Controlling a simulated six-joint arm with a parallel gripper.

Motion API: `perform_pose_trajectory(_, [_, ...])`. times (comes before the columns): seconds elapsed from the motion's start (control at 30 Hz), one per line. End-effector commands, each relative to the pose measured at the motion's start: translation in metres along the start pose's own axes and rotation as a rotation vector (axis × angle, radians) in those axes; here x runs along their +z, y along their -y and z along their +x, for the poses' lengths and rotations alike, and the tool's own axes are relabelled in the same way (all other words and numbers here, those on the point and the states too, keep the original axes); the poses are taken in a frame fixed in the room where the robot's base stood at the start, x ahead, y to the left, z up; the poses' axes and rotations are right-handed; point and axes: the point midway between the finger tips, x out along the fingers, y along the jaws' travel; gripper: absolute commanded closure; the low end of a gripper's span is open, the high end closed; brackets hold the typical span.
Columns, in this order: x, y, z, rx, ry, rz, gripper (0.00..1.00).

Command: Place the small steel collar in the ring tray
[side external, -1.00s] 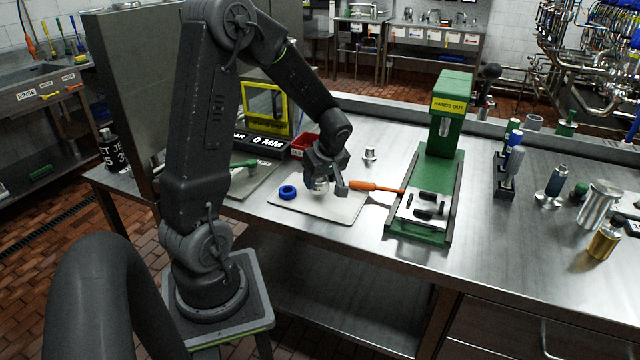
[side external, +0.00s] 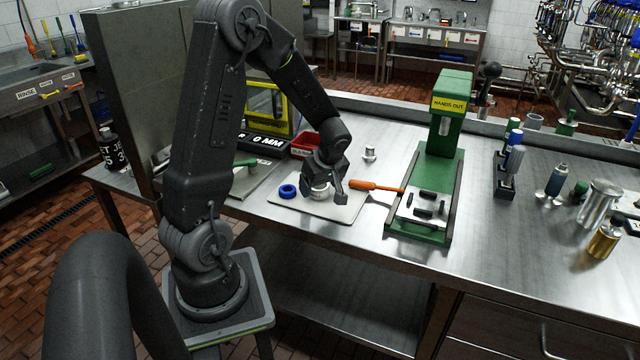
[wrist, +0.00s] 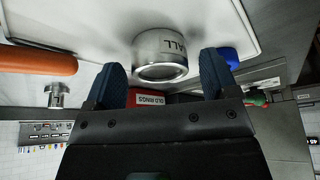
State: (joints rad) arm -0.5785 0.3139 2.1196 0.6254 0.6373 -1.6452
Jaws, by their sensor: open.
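The small steel collar (wrist: 160,58), a short shiny ring with lettering ending in "ALL", sits on the pale mat (side external: 343,209). In the side view the collar (side external: 319,192) is partly hidden by my gripper (side external: 324,187). In the wrist view my gripper (wrist: 162,70) is open, with one finger on each side of the collar. Gaps show between collar and fingers. The red tray (side external: 304,145), labelled "OLD RINGS" in the wrist view (wrist: 152,99), stands behind the mat. My arm hides part of it.
A blue ring (side external: 288,191) lies on the mat left of the collar. An orange-handled tool (side external: 375,186) lies at the mat's right edge. A small steel fitting (side external: 369,154) stands behind. A green press (side external: 446,150) stands to the right.

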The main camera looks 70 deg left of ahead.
Motion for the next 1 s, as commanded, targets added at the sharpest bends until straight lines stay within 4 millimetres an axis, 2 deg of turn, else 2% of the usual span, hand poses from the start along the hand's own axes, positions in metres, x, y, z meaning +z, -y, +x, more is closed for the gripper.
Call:
perform_pose_trajectory(0.13, [-0.002, 0.0, -0.004, 0.002, -0.001, 0.0, 0.2])
perform_pose_trajectory(0.23, [-0.002, -0.001, -0.015, 0.004, -0.002, 0.0, 0.2])
perform_pose_trajectory(0.6, [-0.001, -0.001, -0.091, 0.007, -0.002, 0.001, 0.2])
perform_pose_trajectory(0.7, [-0.001, -0.001, -0.106, 0.005, -0.001, -0.001, 0.2])
perform_pose_trajectory(0.87, [-0.001, 0.0, -0.121, 0.004, -0.001, 0.003, 0.2])
perform_pose_trajectory(1.0, [0.012, 0.004, -0.139, 0.044, 0.015, 0.102, 0.2])
